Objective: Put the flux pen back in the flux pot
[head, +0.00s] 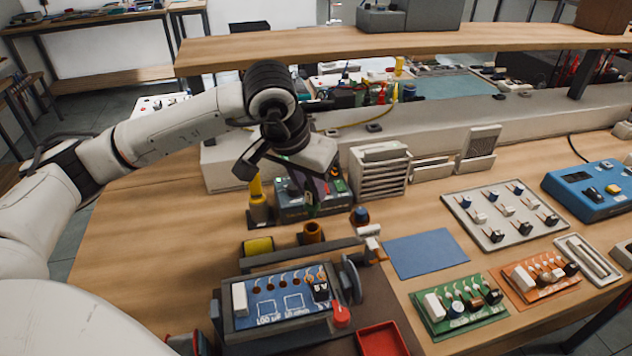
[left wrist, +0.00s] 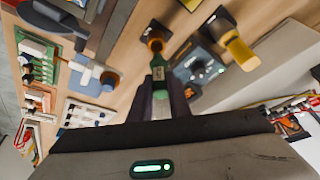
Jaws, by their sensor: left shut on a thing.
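My left gripper (head: 311,190) is shut on the flux pen, a slim dark pen (head: 311,210) with a green label. The pen points down, and its lower end is close to the flux pot (head: 313,232), a small brown cup on the bench. In the left wrist view the pen (left wrist: 159,74) sits between the fingers, and its far end lines up with the orange-brown pot (left wrist: 155,42). I cannot tell whether the tip is just above the rim or inside it. My right gripper is not in view.
In front is a holder with a blue circuit board (head: 275,308). A blue mat (head: 425,254) lies to the right.

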